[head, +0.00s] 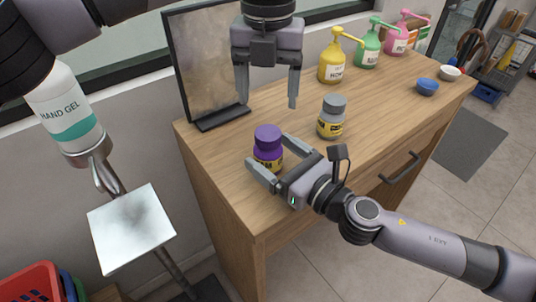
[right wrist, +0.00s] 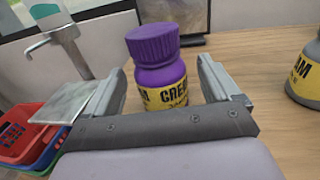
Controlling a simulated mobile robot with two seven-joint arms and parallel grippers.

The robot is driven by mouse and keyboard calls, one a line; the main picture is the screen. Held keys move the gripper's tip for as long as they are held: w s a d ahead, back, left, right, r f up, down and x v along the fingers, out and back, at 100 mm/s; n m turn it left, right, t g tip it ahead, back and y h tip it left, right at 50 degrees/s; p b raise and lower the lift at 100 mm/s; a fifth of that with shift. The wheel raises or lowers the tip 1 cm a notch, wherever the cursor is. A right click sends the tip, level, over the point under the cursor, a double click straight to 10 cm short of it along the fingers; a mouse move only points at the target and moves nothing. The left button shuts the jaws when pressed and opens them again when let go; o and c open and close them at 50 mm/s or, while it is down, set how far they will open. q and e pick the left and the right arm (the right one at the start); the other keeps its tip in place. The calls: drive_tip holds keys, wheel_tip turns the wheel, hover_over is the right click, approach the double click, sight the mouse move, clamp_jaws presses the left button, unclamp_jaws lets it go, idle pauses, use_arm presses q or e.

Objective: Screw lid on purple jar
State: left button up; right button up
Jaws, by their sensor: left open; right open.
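The purple jar (head: 266,153) stands upright near the left end of the wooden counter. It has a yellow label, and its ribbed purple lid (head: 267,133) sits on top. In the right wrist view the jar (right wrist: 166,82) stands between the fingers, with its lid (right wrist: 153,43) above them. My right gripper (head: 268,151) is open around the jar's body; I cannot tell whether either finger touches it. My left gripper (head: 268,103) is open and empty, pointing down above the counter behind the jar. How tightly the lid sits cannot be told.
A grey-lidded jar (head: 332,117) stands right of the purple jar. A framed panel (head: 212,70) stands behind. Pump bottles, the nearest yellow (head: 332,62), and a blue bowl (head: 427,87) are further right. A hand gel stand (head: 90,160) is left of the counter.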

sight(268, 132)
drive_tip(key=shift+w+a, duration=0.1)
drive_tip(key=shift+w, duration=0.05)
clamp_jaws()
idle(0.4)
use_arm(q)
drive_tip(key=shift+f, duration=0.15)
drive_tip(key=shift+f, duration=3.85)
